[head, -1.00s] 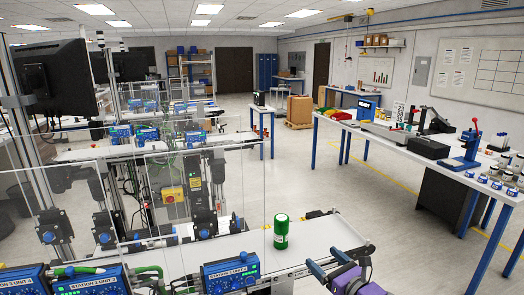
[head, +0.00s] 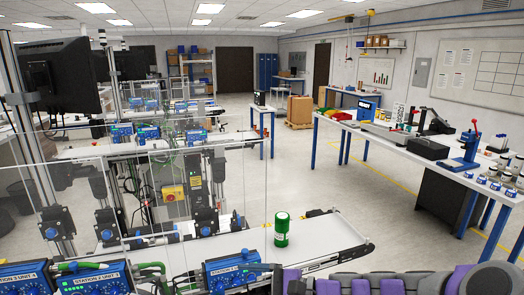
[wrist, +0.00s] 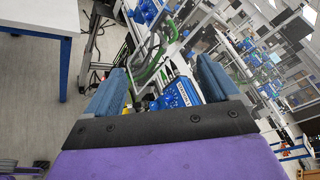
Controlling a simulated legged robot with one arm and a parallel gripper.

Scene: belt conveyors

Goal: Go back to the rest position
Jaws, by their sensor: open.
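My gripper (wrist: 163,88) shows in the wrist view with its two blue fingers spread apart and nothing between them. In the head view, purple and grey links of my arm lie folded along the bottom right edge, and the fingers do not show clearly. A green cylinder with a white label (head: 282,232) stands upright on the near conveyor belt (head: 335,229). My arm is nearer to me than the cylinder and apart from it.
A blue control box labelled as a station (head: 232,272) sits at the conveyor's near side. Clear panels (head: 215,190) stand to the left. A long table (head: 480,181) with tools and jars is at the right. Open floor (head: 345,185) lies between conveyor and table.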

